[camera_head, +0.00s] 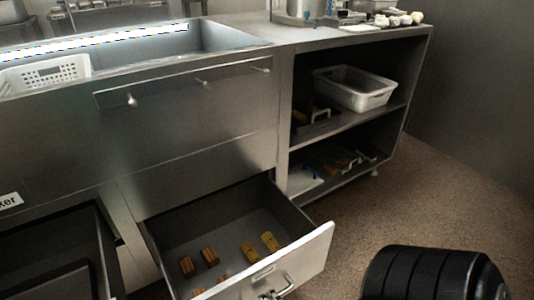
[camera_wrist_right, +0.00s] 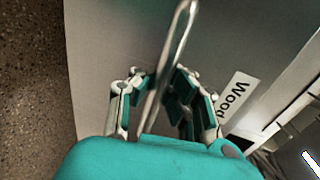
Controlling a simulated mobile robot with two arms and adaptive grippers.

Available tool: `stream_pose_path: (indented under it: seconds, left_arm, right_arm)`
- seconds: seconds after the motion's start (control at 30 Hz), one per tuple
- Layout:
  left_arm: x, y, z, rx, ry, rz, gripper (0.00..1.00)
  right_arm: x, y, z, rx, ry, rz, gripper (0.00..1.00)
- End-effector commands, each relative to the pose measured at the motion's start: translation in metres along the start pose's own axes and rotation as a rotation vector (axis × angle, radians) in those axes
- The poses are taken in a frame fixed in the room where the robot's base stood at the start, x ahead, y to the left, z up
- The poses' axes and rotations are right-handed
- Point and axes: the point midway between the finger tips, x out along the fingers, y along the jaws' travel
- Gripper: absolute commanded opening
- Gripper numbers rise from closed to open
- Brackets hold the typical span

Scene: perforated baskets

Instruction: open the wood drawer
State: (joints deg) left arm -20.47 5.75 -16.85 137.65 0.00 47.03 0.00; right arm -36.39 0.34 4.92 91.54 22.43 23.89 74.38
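The wood drawer (camera_head: 315,262) is pulled well out at the bottom middle of the head view. Its inside shows several wooden blocks. Its front carries a metal bar handle (camera_head: 286,288). In the right wrist view, the "Wood" label (camera_wrist_right: 236,97) is on the drawer front, right of the handle (camera_wrist_right: 178,45). My right gripper (camera_wrist_right: 162,75) has its fingers apart on both sides of the handle bar, with a gap visible on the right side. In the head view only a bit of it shows near the handle, at the bottom edge. My left gripper is not in view.
Another open drawer (camera_head: 105,260) is at the lower left. A shelf unit (camera_head: 285,110) on the right holds a white basket (camera_head: 358,88) and tools. A sink basin with a perforated basket (camera_head: 45,74) is above.

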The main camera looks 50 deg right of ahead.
Motion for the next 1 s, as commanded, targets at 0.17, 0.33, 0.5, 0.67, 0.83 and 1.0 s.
stream_pose_path:
  seconds: [0.17,0.33,0.5,0.67,0.83,1.0]
  left_arm:
    - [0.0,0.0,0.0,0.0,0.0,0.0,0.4]
    - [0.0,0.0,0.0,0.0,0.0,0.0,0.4]
    - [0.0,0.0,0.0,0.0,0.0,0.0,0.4]
    - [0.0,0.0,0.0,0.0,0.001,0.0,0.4]
    - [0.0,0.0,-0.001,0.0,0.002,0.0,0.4]
    - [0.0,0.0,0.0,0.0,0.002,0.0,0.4]
  right_arm:
    - [0.001,-0.002,-0.001,0.001,0.002,-0.006,0.0]
    - [0.001,-0.002,-0.001,0.0,0.002,-0.005,0.24]
    - [0.001,-0.001,0.0,0.0,0.001,-0.003,0.38]
    - [0.001,-0.001,0.0,0.0,0.0,-0.002,0.38]
    - [-0.009,0.0,0.0,0.0,0.0,0.001,0.38]
    - [-0.041,0.001,0.0,-0.001,-0.001,0.004,0.38]
